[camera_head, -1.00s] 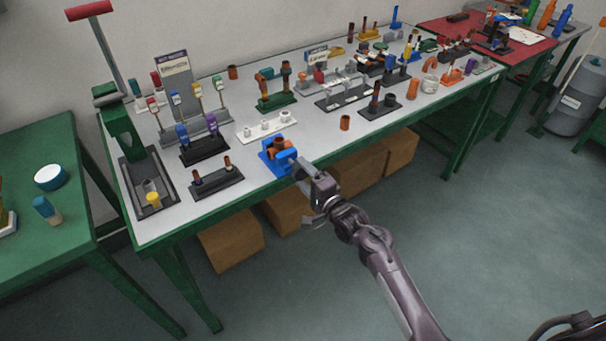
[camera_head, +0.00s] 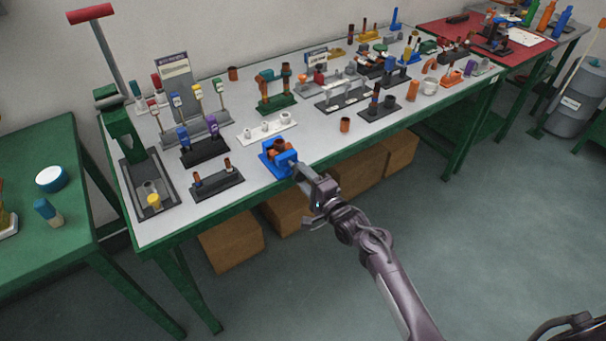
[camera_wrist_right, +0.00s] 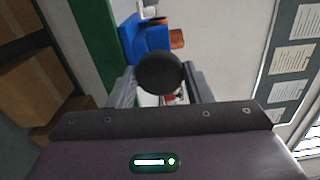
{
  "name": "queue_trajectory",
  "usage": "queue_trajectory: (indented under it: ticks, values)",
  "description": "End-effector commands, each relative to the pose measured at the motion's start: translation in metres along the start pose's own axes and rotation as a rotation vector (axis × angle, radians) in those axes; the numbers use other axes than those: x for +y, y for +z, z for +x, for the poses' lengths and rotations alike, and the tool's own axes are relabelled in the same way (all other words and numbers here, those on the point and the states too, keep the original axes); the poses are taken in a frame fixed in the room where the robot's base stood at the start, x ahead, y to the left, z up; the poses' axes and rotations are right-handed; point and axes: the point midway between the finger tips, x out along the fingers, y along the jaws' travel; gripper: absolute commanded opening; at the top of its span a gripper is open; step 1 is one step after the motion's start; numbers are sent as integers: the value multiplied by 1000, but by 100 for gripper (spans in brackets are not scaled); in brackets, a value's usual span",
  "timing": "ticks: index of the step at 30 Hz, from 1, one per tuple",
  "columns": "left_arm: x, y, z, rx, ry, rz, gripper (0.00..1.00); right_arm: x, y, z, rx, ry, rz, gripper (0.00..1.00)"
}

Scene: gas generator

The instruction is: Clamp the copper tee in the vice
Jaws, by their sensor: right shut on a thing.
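The blue vice (camera_head: 270,165) stands at the front edge of the grey-topped bench. The copper tee (camera_head: 278,146) sits at the vice's jaws; I cannot tell how tightly it is held. My right gripper (camera_head: 297,169) is at the front of the vice. In the right wrist view, my right gripper (camera_wrist_right: 160,90) is shut on a round black knob (camera_wrist_right: 159,73), on the near side of the blue vice (camera_wrist_right: 146,38). The knob hides part of the vice there, and a copper end (camera_wrist_right: 177,38) shows beside it. My left gripper is not in view.
A dark stand (camera_head: 217,182) with copper-coloured pieces is left of the vice, and a white fitting rack (camera_head: 266,127) behind it. A loose copper piece (camera_head: 345,125) stands to the right. Cardboard boxes (camera_head: 232,243) lie under the bench. The floor in front is clear.

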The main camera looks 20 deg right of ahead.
Motion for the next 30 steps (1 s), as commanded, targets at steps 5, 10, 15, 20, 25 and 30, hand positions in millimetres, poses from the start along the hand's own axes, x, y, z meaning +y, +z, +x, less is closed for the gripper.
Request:
queue_trajectory:
  ticks: [5, 10, 15, 20, 25, 30]
  values:
    - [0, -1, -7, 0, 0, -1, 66, -1, 0, 0, 0, 1, 69, 22]
    - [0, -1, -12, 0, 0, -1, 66, -1, 0, 0, 0, 1, 135, 22]
    - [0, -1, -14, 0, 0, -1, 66, 0, 0, 0, 0, 1, 177, 22]
    - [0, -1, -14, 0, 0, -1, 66, 1, 0, 0, 0, 2, 183, 22]
    - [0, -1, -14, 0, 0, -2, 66, 1, 0, 0, 0, 2, 182, 22]
    - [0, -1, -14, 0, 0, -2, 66, 1, 0, 0, 0, 2, 182, 22]
